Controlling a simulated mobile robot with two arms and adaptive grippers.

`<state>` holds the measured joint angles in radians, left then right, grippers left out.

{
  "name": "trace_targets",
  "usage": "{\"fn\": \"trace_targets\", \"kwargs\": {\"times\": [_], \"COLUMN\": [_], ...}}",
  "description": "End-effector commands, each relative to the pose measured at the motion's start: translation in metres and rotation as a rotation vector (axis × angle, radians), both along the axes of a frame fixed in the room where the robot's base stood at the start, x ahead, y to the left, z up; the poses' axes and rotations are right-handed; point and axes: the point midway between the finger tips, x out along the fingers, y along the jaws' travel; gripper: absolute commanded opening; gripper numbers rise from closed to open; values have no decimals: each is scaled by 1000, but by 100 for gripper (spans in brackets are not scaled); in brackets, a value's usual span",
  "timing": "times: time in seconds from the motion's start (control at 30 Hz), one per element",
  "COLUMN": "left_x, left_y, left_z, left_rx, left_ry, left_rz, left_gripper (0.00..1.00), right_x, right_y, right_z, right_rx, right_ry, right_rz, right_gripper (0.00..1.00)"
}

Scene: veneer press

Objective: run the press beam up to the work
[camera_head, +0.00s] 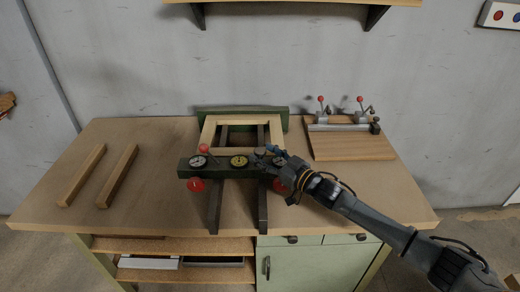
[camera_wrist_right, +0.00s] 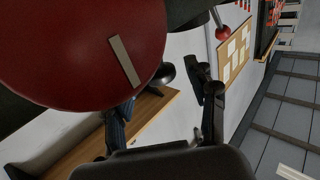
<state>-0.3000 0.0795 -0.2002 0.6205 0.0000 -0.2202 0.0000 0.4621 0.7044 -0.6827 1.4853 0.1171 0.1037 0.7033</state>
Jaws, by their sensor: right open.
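The veneer press stands mid-bench in the head view, with a dark green press beam (camera_head: 220,166) across its front carrying several dials. Red handwheels hang at its left (camera_head: 195,185) and right (camera_head: 280,186) ends, the right one partly hidden by my arm. A pale wooden frame (camera_head: 209,134) stands behind the beam, before the green rear bar (camera_head: 240,110). My right gripper (camera_head: 269,155) is over the beam's right end; contact cannot be told. In the wrist view a red disc (camera_wrist_right: 80,45) with a pale mark fills the upper left, beside my open, empty fingers (camera_wrist_right: 183,82). My left gripper is out of view.
Two wooden strips (camera_head: 82,175) (camera_head: 118,176) lie on the bench's left (camera_head: 150,205). A wooden board (camera_head: 350,148) with red-knobbed clamps (camera_head: 340,118) lies at right. A shelf (camera_head: 300,2) hangs above. The bench between strips and press is clear.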

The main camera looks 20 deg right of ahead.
Motion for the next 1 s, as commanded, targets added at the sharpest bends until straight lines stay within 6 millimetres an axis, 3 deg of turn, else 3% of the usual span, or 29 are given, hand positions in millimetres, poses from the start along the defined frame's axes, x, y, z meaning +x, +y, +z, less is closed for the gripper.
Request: {"fn": "trace_targets", "kwargs": {"times": [0.2,0.53,0.8,1.0], "left_x": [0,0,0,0], "left_y": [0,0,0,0], "left_z": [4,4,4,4], "left_rx": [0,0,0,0], "left_ry": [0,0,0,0], "left_rz": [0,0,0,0], "left_gripper": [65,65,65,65], "right_x": [17,20,19,20], "right_y": [9,11,10,10], "right_z": [0,-1,-1,-1], "right_rx": [0,0,0,0], "right_ry": [1,1,1,1], "right_rz": [-1,-1,-1,-1], "right_gripper": [57,57,2,0]}}
